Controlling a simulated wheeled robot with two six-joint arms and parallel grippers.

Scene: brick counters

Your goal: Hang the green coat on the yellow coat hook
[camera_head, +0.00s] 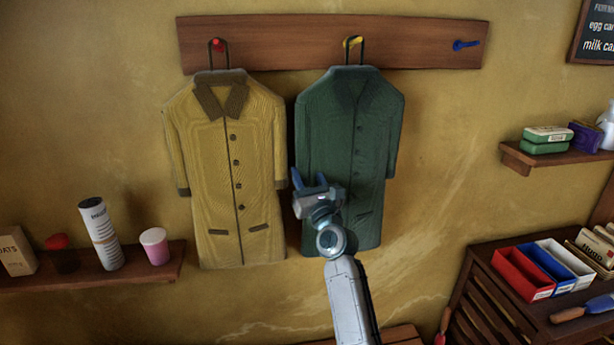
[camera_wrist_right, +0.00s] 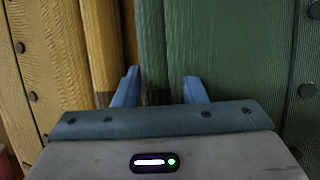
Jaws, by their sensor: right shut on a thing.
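The green coat (camera_head: 350,125) hangs upright against the wall, its black loop around the yellow coat hook (camera_head: 354,41) on the wooden rail. My right gripper (camera_head: 309,179) is at the coat's lower left side, by the sleeve end. In the right wrist view the green coat (camera_wrist_right: 221,60) fills the right half. The blue fingers of my right gripper (camera_wrist_right: 160,88) stand either side of its sleeve and are shut on it. My left gripper is in neither view.
A yellow coat (camera_head: 225,160) hangs close on the left, from the red hook (camera_head: 217,44). The blue hook (camera_head: 465,45) is bare. Shelves with cans and boxes flank the coats. A slatted stand with coloured trays (camera_head: 523,275) is at lower right.

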